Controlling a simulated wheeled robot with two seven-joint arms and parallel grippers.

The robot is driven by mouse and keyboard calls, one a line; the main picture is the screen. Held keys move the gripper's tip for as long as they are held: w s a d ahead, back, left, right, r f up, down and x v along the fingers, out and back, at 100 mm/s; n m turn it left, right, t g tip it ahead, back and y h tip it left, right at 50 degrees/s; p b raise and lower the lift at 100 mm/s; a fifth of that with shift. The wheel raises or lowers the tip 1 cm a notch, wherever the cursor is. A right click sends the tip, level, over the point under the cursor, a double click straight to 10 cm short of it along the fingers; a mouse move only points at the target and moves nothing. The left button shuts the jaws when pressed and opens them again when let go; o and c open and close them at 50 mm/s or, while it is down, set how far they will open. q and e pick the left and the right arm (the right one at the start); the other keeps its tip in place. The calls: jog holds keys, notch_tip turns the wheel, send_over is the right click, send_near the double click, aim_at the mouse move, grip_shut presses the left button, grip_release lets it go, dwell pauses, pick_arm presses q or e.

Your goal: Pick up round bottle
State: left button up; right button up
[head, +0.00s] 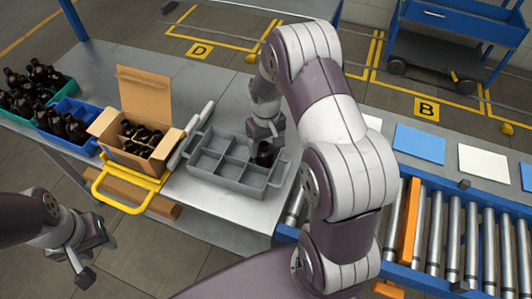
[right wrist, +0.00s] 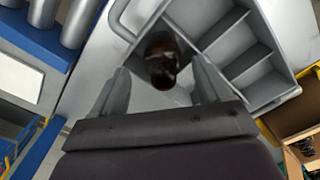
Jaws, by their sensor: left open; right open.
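A dark amber round bottle (head: 265,153) stands in a right-hand compartment of the grey divided tray (head: 213,181). My right gripper (head: 264,133) is over that compartment, pointing down at the bottle. In the right wrist view the bottle (right wrist: 162,58) shows from above, between the two open fingers of the right gripper (right wrist: 160,68), with gaps at both sides. The tray's other visible compartments (right wrist: 228,38) look empty. My left gripper (head: 82,262) is open and empty at the lower left, away from the table.
A cardboard box (head: 145,92) of amber bottles with a yellow handle frame (head: 128,200) stands left of the tray. Green and blue bins (head: 68,104) of bottles are at the far left. A roller conveyor (head: 440,235) with an orange bar lies at the right.

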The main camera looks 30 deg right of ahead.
jog(key=shift+w+a+f, duration=0.25)
jog(key=shift+w+f, duration=0.1)
jog(key=shift+f, duration=0.4)
jog(key=shift+s+d, duration=0.15)
jog(key=shift+c, duration=0.6)
jog(key=shift+s, duration=0.1)
jog(key=c, duration=0.5)
jog(key=shift+r, duration=0.1)
jog(key=c, duration=0.5)
grip_shut()
pick_arm(q)
jog(key=shift+a, duration=0.3)
pick_arm(e)
jog(key=shift+s, duration=0.2)
jog(key=shift+s+a+f, duration=0.15)
jog(key=shift+a+f, duration=0.05)
jog(key=r+b, duration=0.1)
jog(key=r, duration=0.3)
jog(key=shift+w+r, duration=0.1)
jog(key=shift+w, duration=0.1)
pick_arm(q)
jog(key=f+b, duration=0.2)
jog(key=f, duration=0.1)
jog(key=shift+w+d, duration=0.1)
jog(key=shift+w, duration=0.1)
pick_arm(e)
jog(key=s+a+r, duration=0.6)
jog(key=s+r, duration=0.1)
jog(key=s, duration=0.2)
jog(key=shift+a, duration=0.3)
